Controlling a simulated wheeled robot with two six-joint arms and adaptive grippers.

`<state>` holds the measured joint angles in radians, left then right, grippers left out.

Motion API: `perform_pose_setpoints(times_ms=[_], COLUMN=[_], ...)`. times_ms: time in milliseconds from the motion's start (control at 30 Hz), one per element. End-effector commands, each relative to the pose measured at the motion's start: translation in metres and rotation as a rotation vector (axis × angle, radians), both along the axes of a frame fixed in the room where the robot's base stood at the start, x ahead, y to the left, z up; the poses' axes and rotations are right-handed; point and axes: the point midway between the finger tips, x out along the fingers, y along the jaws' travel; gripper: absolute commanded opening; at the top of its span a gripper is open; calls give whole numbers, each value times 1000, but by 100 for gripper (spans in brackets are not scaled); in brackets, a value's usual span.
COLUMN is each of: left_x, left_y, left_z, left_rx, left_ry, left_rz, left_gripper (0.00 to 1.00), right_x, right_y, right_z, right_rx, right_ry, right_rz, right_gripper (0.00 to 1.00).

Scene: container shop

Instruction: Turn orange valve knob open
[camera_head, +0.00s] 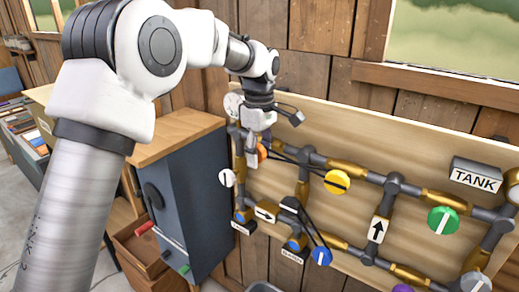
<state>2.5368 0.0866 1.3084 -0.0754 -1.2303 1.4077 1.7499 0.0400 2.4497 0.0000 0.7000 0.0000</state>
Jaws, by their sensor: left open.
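The orange valve knob (262,153) is on the upper left of the pipe board, on the upper pipe run. Only part of it shows, because my left gripper partly covers it. My left gripper (267,130) is open in front of the board, just above the orange knob. One dark finger sticks out to the right, and the other is hard to make out. I cannot tell whether the gripper touches the knob. My right gripper is not in view.
The pipe board (340,130) also carries a yellow knob (337,182), a green knob (443,220), a blue knob (321,256) and a white knob (226,177). A TANK sign (475,175) is at right. A dark cabinet (185,190) stands close at left.

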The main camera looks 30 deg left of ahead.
Motion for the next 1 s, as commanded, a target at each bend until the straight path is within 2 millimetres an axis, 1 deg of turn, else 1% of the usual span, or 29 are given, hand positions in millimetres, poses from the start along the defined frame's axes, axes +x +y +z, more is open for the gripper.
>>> perform_pose_setpoints(times_ms=[167,200,267,300,733,867,1000], left_x=[0,0,0,0,0,0,0], left_y=[0,0,0,0,1,1,1], left_z=[0,0,0,0,-1,-1,0], left_rx=[0,0,1,1,-28,-74,-156], left_ry=[-2,-2,-3,-3,4,11,23], left_rz=[0,0,0,0,1,2,3], left_gripper=[44,28,7,0,0,0,0], right_x=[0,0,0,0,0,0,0], right_y=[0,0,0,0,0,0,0], right_z=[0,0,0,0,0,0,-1], right_rx=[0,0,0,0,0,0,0], right_ry=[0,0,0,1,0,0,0], right_rz=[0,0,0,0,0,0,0], right_gripper=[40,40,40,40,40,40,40])
